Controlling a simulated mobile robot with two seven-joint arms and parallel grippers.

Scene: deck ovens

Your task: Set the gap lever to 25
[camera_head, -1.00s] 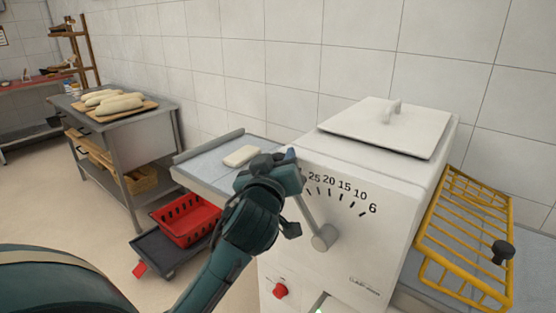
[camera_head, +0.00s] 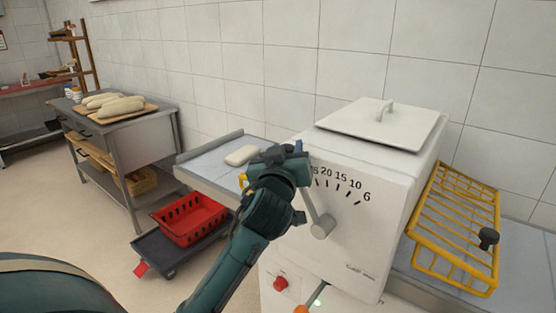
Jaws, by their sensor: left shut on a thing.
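The white machine (camera_head: 345,255) has a dial marked 25, 20, 15, 10 and 6 along its upper front. The gap lever (camera_head: 311,203) is a grey rod that rises up and left from its round pivot hub (camera_head: 322,228). My left gripper (camera_head: 292,160) is shut on the lever's upper end, which it hides. It also covers part of the 25 mark, so I cannot tell exactly where the lever points; it leans toward that end of the scale. My right gripper is not in view.
A yellow wire guard (camera_head: 455,230) with a black knob is at the machine's right. A red knob (camera_head: 281,284) is low on its front. Left of the machine, a pale dough piece (camera_head: 241,155) lies on a grey bed (camera_head: 205,165). A red crate (camera_head: 190,222) sits on a low dolly.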

